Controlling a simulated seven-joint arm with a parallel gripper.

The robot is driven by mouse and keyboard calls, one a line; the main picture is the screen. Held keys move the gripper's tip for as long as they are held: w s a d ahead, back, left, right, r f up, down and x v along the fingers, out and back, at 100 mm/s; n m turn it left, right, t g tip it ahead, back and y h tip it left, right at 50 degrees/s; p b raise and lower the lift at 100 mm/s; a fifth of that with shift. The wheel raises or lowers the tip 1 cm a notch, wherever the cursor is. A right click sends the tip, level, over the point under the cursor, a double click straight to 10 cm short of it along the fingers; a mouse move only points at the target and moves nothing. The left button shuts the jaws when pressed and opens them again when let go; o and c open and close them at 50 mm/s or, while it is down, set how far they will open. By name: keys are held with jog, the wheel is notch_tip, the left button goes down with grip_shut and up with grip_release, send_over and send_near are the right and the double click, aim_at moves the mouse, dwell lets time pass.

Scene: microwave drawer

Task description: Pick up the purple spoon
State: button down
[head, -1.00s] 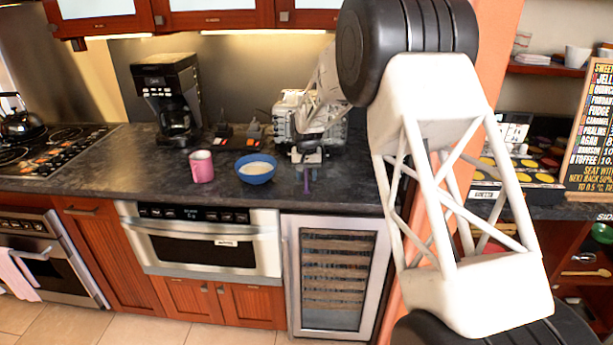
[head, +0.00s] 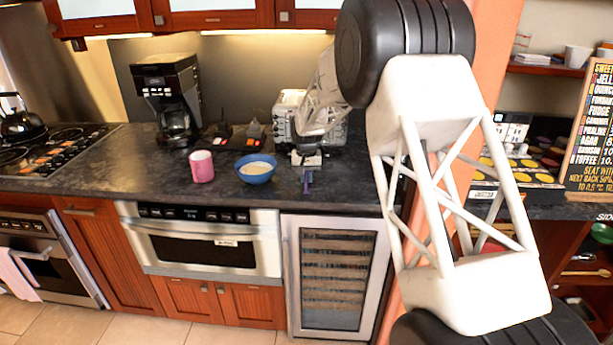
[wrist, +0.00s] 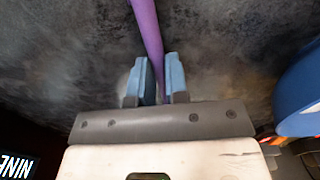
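The purple spoon (wrist: 147,30) shows in the wrist view as a long purple handle running from the top edge down between my two blue-grey fingers. My gripper (wrist: 160,75) is closed in on the handle, with a finger against each side of it. The far end of the spoon is out of the wrist view. In the head view, my gripper (head: 307,165) points down at the front part of the dark counter, and a bit of the purple spoon (head: 306,187) shows below it. I cannot tell whether the spoon is clear of the counter.
A blue bowl (head: 257,170) with pale contents stands just left of my gripper; its side shows in the wrist view (wrist: 303,92). A pink mug (head: 202,167) stands further left. A coffee maker (head: 166,103) and a toaster (head: 288,107) stand behind. The counter's front edge is close.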

aim_at(307, 178)
jog(key=shift+r, duration=0.1)
dwell(0.3)
jog(key=shift+r, duration=1.45)
jog(key=shift+s+r, duration=0.2)
jog(key=shift+r, duration=0.1)
jog(key=s+d+r, duration=0.1)
jog(key=s+d, duration=0.3)
jog(key=s, duration=1.1)
jog(key=shift+d, duration=0.15)
jog(key=shift+r, duration=0.15)
